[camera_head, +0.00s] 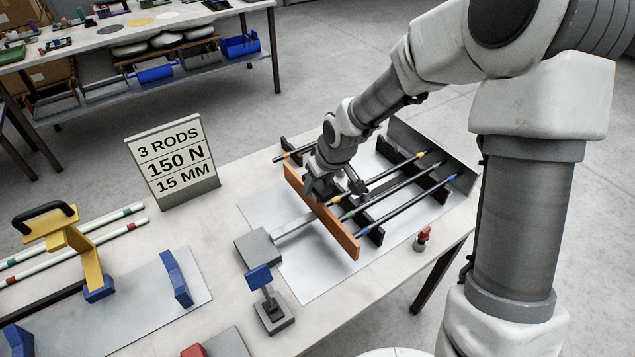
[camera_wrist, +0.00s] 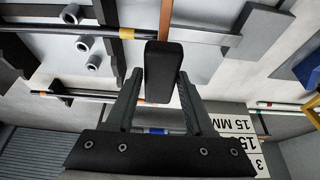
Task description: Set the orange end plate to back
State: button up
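The orange end plate (camera_head: 340,236) stands upright on the fixture at the near ends of the rods in the head view. In the wrist view part of it (camera_wrist: 165,18) shows as a narrow strip above a dark block. My gripper (camera_head: 336,192) is low over the plate's upper middle in the head view and hides part of it. In the wrist view my gripper (camera_wrist: 163,75) overlaps the line of the plate.
Several dark rods (camera_head: 389,199) with coloured bands run right from the plate to a grey end wall (camera_head: 430,150). A small red-topped part (camera_head: 422,238) stands near the table edge. A sign (camera_head: 172,160), a blue-topped stand (camera_head: 268,292) and a yellow handled part (camera_head: 75,240) stand left.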

grip_shut()
dwell(1.1)
